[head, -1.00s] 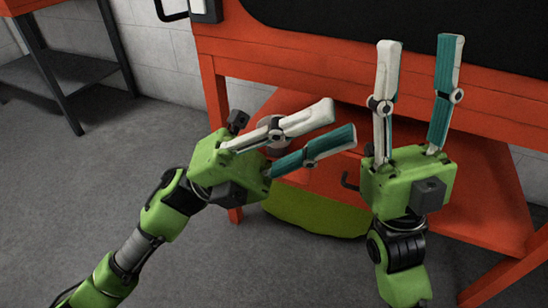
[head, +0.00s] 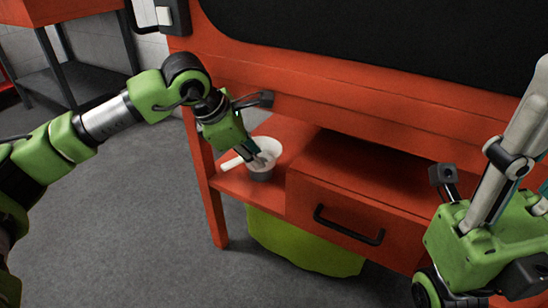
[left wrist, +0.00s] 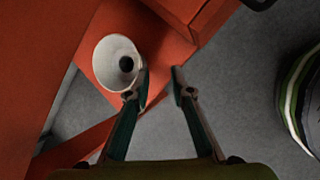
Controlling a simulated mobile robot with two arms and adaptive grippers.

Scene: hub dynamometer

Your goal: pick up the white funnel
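My left gripper (head: 248,160) is open over the shelf and hides part of the funnel in the head view. One finger is beside or over the funnel's rim; the other is apart, with nothing between them. I cannot tell whether the near finger touches it. My right gripper (head: 537,110) is open, cut off by the right edge.
The red shelf (head: 290,132) belongs to a red bench with a drawer and black handle (head: 348,226) right of the funnel. A bench leg (head: 206,185) stands left. A yellow-green object (head: 300,245) lies underneath. The grey floor (head: 130,215) at left is clear.

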